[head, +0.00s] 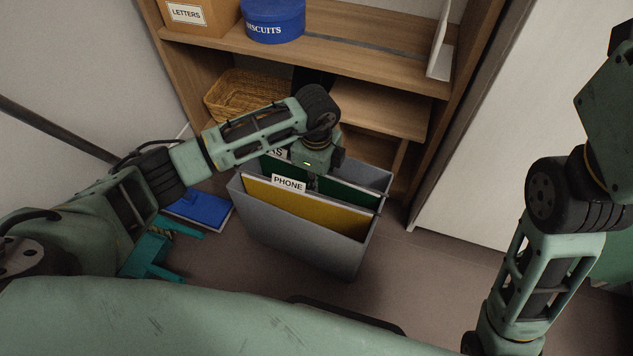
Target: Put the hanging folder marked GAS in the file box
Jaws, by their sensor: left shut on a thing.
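The grey file box (308,244) stands on the floor in front of the shelf unit. A yellow folder (318,211) with a PHONE tab is in it. Behind that is a green folder (347,194), whose tab is partly covered by my left arm and shows only the end of a word, "AS". My left gripper (315,180) points down over the box and is shut on the green folder at its top edge. The green folder is inside or just above the box; its lower part is hidden by the yellow one. My right gripper is out of the picture.
The shelf unit (335,57) stands close behind the box, with a wicker basket (243,92), a blue BISCUITS tin (274,22) and a LETTERS box (196,18). A blue object (199,207) lies left of the box. Floor to the right is clear.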

